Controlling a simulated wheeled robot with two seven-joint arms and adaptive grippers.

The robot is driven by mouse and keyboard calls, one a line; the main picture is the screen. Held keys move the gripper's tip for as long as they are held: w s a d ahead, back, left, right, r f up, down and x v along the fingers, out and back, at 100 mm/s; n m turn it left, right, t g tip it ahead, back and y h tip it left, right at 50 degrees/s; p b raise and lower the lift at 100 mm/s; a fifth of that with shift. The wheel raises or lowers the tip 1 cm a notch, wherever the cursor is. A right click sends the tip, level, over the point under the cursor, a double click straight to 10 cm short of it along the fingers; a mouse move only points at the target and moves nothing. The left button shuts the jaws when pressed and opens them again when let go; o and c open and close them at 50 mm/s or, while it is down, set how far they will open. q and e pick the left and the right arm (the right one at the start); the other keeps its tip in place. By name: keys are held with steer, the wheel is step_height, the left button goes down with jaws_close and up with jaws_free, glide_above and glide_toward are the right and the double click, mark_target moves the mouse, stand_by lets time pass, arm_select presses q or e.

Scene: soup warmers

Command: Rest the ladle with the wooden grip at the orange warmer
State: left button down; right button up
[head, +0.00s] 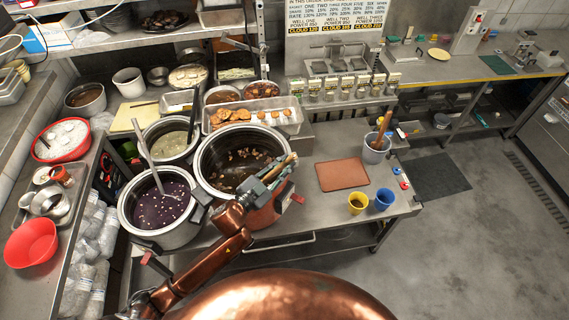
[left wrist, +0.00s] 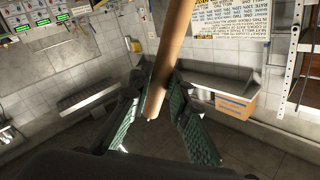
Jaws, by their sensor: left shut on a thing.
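The ladle's wooden grip (head: 282,164) is in my left gripper (head: 268,178), at the right front rim of the orange warmer (head: 264,217). In the left wrist view the wooden grip (left wrist: 174,48) runs up from between the green finger pads, and the left gripper (left wrist: 178,118) is shut on it. The ladle's bowl cannot be made out. The orange warmer holds dark broth with pale bits, and its front is partly hidden by my left arm. My right gripper is not in view.
A warmer of purple soup (head: 165,238) with a metal ladle (head: 148,150) stands at left. A pale soup pot (head: 171,139) and a tray (head: 253,114) sit behind. To the right are a brown board (head: 343,175), a yellow cup (head: 357,203), a blue cup (head: 384,200) and a grey utensil bucket (head: 375,151).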

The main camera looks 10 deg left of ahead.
arm_select(q)
steer(key=shift+f, duration=0.2)
stand_by(0.6)
steer(key=c, duration=1.8)
jaws_free()
steer(key=shift+o, duration=0.3)
steer(key=shift+f, duration=0.15)
